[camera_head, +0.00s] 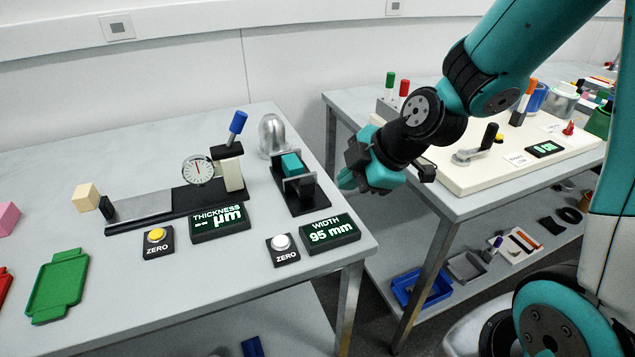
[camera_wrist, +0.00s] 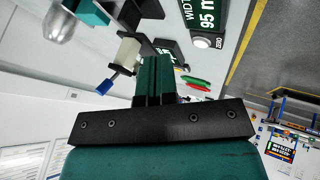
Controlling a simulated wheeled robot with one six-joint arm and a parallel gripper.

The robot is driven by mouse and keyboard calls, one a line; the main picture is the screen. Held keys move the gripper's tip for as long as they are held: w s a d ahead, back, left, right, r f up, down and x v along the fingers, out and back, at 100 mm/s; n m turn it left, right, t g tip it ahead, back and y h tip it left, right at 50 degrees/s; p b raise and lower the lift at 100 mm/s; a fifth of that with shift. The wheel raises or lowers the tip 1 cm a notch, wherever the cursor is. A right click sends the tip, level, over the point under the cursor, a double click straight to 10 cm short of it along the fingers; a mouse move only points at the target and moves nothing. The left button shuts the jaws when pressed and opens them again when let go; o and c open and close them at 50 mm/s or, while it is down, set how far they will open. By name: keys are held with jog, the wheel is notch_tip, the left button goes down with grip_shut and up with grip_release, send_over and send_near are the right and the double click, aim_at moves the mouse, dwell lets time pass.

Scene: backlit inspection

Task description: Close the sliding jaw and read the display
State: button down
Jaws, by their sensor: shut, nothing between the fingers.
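The width gauge (camera_head: 300,204) has a black base on the left table, with grey upright jaw plates and a teal block (camera_head: 291,164) at its far part. I cannot tell which plate slides, or whether it touches the block. Part of the gauge shows at the top left of the wrist view, with the teal block (camera_wrist: 91,12). The width display (camera_head: 330,232) reads "WIDTH 95 mm"; it is partly cut off in the wrist view (camera_wrist: 206,14). My gripper (camera_head: 346,181) is shut and empty, right of the gauge beyond the table's right edge. Its closed fingers (camera_wrist: 155,80) show in the wrist view.
A white zero button (camera_head: 281,244) sits left of the width display. A thickness gauge (camera_head: 201,171) with a blue-handled lever and its display (camera_head: 219,223) stand left. A silver dome (camera_head: 272,137) is behind the width gauge. A second table (camera_head: 450,207) stands right, across a gap.

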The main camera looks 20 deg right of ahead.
aim_at(310, 180)
jog(key=p+x, duration=0.3)
jog(key=x, duration=0.5)
jog(key=shift+s+a+f+p, duration=0.1)
jog(key=shift+f+p, duration=0.1)
jog(key=shift+p, duration=0.15)
jog(key=w+p, duration=0.1)
jog(key=w, duration=0.1)
jog(key=shift+w, duration=0.3)
jog(key=shift+w+f+p, duration=0.1)
jog(key=shift+w+p, duration=0.25)
jog(key=shift+w, duration=0.45)
jog(key=shift+w, duration=0.1)
jog(key=shift+w+f+b, duration=0.1)
jog(key=shift+w+b, duration=0.45)
jog(key=shift+w, duration=1)
